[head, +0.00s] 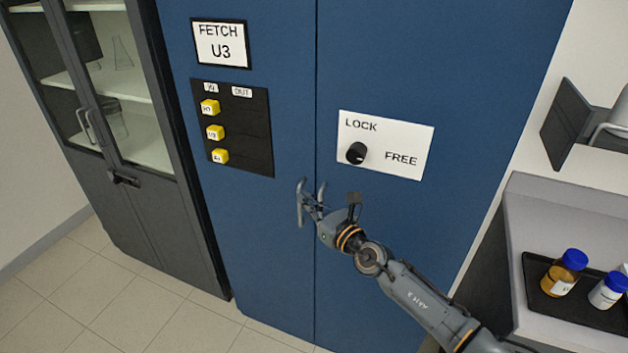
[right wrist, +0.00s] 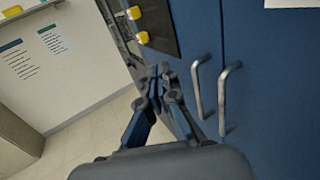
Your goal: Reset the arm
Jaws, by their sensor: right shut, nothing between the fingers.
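My right arm reaches in from the lower right of the head view. Its gripper (head: 312,208) is in front of the blue cabinet (head: 375,250), close to the two door handles (head: 300,203). In the right wrist view the gripper (right wrist: 165,72) is shut and empty, with its fingertips together. The two metal handles (right wrist: 228,98) show to the right of the fingers, apart from them in that picture. Both cabinet doors look closed. My left gripper is not in view.
A black knob (head: 356,153) sits on the LOCK/FREE plate (head: 400,135). A black panel (head: 250,135) carries yellow tags under IN. A grey glass-door cabinet (head: 165,220) stands left. At right, a counter (head: 540,205) holds a black tray (head: 575,306) with blue-capped bottles.

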